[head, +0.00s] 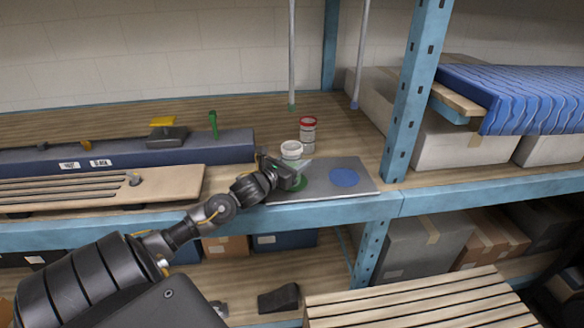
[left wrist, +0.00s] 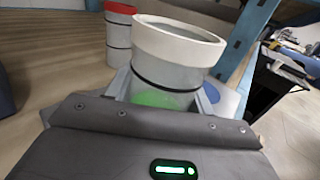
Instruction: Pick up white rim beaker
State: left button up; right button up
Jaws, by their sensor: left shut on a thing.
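The white rim beaker (head: 291,149) is a grey cylinder with a thick white rim and a dark band, upright in the head view. It fills the middle of the left wrist view (left wrist: 176,55). My left gripper (head: 293,168) is shut on it, with a finger on either side of its lower body in the left wrist view (left wrist: 165,90). A green disc shows behind and below the beaker; I cannot tell whether the beaker's base touches the plate. My right gripper is not in view.
A red rim beaker (head: 308,130) stands just behind. The grey plate (head: 362,177) bears a green disc (head: 299,184) and a blue disc (head: 344,177). A blue rack post (head: 411,95) rises to the right. A long dark box (head: 215,147) lies to the left.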

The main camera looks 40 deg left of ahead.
pick_arm(q)
jog(key=shift+r, duration=0.1)
jog(key=shift+r+b, duration=0.4)
jog(key=shift+r, duration=0.1)
jog(key=s+d+r+b, duration=0.1)
jog(key=s+r, duration=1)
jog(key=s, duration=0.3)
jog(key=shift+d+r, duration=0.35)
jog(key=shift+r, duration=0.05)
